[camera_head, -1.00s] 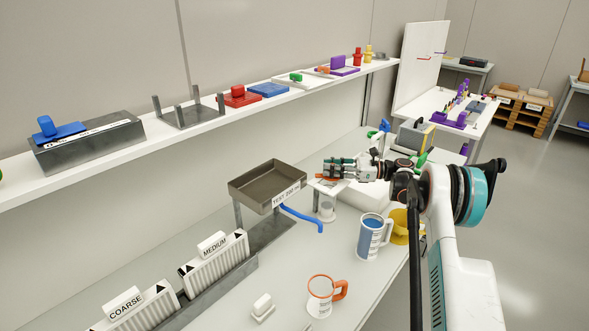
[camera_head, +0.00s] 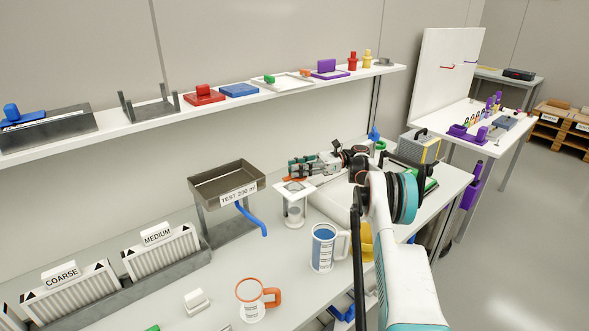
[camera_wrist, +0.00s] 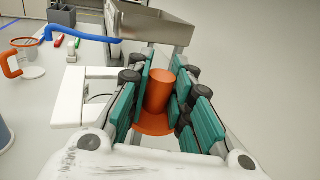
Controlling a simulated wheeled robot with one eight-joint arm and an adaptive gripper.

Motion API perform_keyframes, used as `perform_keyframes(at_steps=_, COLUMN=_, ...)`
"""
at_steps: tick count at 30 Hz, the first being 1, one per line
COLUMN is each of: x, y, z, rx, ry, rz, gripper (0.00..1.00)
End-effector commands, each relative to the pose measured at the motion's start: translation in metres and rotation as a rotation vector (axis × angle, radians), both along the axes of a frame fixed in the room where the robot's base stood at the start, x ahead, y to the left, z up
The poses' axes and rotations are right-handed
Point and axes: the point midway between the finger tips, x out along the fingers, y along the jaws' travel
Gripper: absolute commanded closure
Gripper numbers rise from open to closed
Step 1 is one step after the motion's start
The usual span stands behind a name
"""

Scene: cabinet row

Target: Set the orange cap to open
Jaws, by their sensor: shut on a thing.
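The orange cap (camera_wrist: 158,92) shows in the wrist view as an orange upright knob on a wider round orange base, between the green-padded fingers of my gripper (camera_wrist: 165,100). The fingers are closed on its sides. In the head view my gripper (camera_head: 305,168) is stretched to the left over the bench, just above and beside a small white stand (camera_head: 294,187) with a clear container under it. A bit of orange shows at the fingertips there; most of the cap is hidden by the fingers.
A grey tray labelled TEST 200 ml (camera_head: 228,183) with a blue tube (camera_head: 252,222) stands left of the gripper. A blue-filled jug (camera_head: 323,248) and an orange-handled jug (camera_head: 252,298) stand in front. A shelf (camera_head: 190,107) runs behind, above the bench.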

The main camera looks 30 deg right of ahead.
Motion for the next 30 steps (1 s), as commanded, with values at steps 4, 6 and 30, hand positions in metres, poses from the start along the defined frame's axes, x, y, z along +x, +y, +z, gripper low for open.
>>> perform_keyframes(at_steps=4, x=-0.0011, y=-0.0023, z=0.0003, rx=0.001, ry=0.0, rz=0.001, gripper=1.0)
perform_keyframes(at_steps=6, x=-0.0012, y=-0.0022, z=0.0003, rx=0.001, ry=0.0, rz=0.002, gripper=1.0)
perform_keyframes(at_steps=30, x=-0.0005, y=0.0001, z=0.0062, rx=0.0, ry=0.0, rz=0.005, gripper=0.59)
